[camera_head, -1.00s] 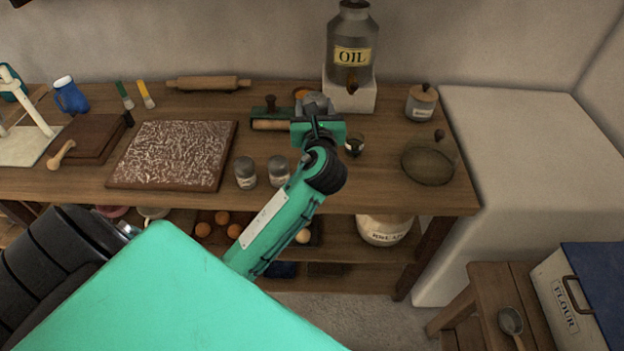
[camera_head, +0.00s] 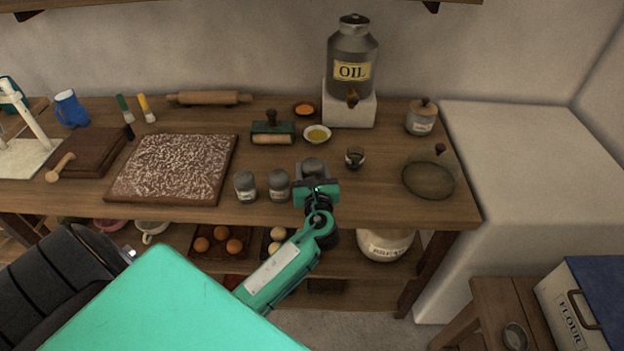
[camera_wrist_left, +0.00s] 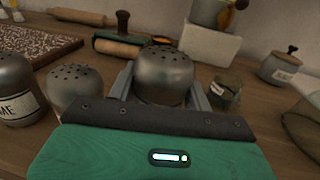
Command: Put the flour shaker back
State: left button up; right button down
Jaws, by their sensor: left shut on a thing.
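My left gripper (camera_head: 314,178) is shut on a grey metal shaker with a perforated domed top (camera_head: 314,166). In the left wrist view the shaker (camera_wrist_left: 163,74) sits upright between the two fingers. Its label is hidden. It is near the table's front edge, to the right of two similar shakers, the left one (camera_head: 245,188) and the middle one (camera_head: 279,186). Both also show in the left wrist view, the left one (camera_wrist_left: 15,92) and the middle one (camera_wrist_left: 75,88). I cannot tell whether the held shaker touches the table. My right gripper is out of view.
A small jar (camera_head: 354,158) and a glass-covered dish (camera_head: 428,180) stand to the right. Behind are a yellow-filled bowl (camera_head: 317,134), a green-framed roller (camera_head: 272,133) and the oil can (camera_head: 352,55). A floured board (camera_head: 172,168) lies left. Bare wood surrounds the small jar.

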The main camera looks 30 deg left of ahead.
pick_arm(q)
jog(key=shift+f, duration=1.6)
jog(key=shift+f, duration=0.15)
jog(key=o, duration=0.8)
jog(key=shift+o, duration=1.3)
